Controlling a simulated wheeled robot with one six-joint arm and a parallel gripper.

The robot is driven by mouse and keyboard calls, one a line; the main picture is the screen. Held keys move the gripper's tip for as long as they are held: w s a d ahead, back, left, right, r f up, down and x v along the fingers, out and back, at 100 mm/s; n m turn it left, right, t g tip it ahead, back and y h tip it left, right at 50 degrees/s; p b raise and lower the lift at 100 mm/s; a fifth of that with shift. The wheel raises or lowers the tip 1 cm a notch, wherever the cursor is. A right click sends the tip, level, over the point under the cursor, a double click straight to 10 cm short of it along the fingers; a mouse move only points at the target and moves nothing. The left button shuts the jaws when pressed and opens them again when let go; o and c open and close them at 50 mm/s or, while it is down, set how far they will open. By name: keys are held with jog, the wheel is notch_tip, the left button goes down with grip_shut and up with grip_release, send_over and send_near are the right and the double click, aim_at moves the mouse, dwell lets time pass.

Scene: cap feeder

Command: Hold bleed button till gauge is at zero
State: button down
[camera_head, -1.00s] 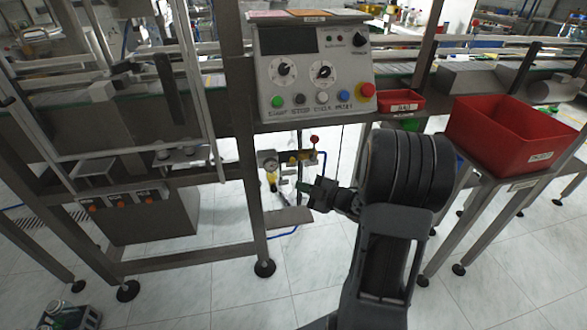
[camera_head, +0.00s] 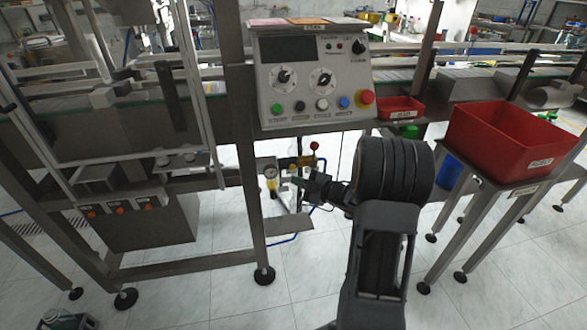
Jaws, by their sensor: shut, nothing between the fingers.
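A small round pressure gauge (camera_head: 270,172) with a pale face hangs below the control panel, beside the machine's front leg. Its needle is too small to read. Yellow valve parts (camera_head: 306,161) and a red ball-shaped knob (camera_head: 314,146) are to its right. I cannot tell the bleed button apart from these fittings. My gripper (camera_head: 299,183) is shut and empty, reaching left just below the yellow parts, to the right of the gauge. It partly covers the fittings behind it, and I cannot tell whether it touches any of them.
The control panel (camera_head: 312,80) with dials and several coloured buttons is above. A small red bin (camera_head: 401,113) and a large red bin (camera_head: 504,150) stand on the right. A steel leg (camera_head: 250,190) is left of the gauge. The tiled floor below is open.

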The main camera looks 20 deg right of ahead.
jog(key=shift+w+d, duration=0.15)
jog(key=shift+w, duration=0.65)
jog(key=shift+w+d, duration=0.15)
jog(key=shift+w, duration=0.6)
jog(key=shift+w, duration=0.2)
dwell(0.9)
jog(key=shift+w+d, duration=0.1)
jog(key=shift+w, duration=0.15)
jog(key=shift+w+b, duration=0.3)
jog(key=shift+w, duration=0.1)
dwell(2.2)
jog(key=shift+s, duration=0.15)
dwell(0.3)
jog(key=shift+s, duration=0.65)
jog(key=shift+s+a, duration=0.2)
jog(key=shift+s, duration=0.6)
jog(key=shift+s+a, duration=0.2)
jog(key=shift+s, duration=0.65)
jog(key=shift+s+a, duration=0.2)
jog(key=shift+s, duration=0.6)
